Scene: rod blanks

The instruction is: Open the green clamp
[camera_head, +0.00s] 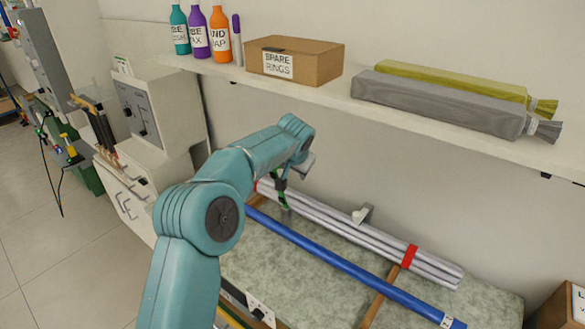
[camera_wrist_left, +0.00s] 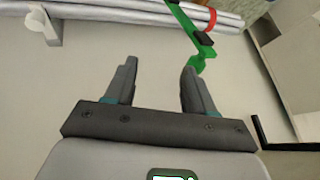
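The green clamp (camera_head: 281,186) is at the left end of a bundle of grey rods (camera_head: 345,230), partly hidden by my left arm in the head view. In the left wrist view the clamp (camera_wrist_left: 192,30) is a green bar with dark pads, reaching from the rods toward my right-hand fingertip. My left gripper (camera_wrist_left: 160,72) is open, with nothing between its fingers. The clamp's lower end is beside or just behind that fingertip; I cannot tell whether they touch. In the head view my left gripper (camera_head: 290,172) is small and partly hidden. My right gripper is not in view.
A long blue rod (camera_head: 340,262) lies in front of the bundle on the greenish bench top (camera_head: 285,275). A shelf (camera_head: 335,100) above holds bottles, a cardboard box (camera_head: 295,60) and wrapped packages (camera_head: 440,103). A white hook-like bracket (camera_head: 362,214) stands at the bundle.

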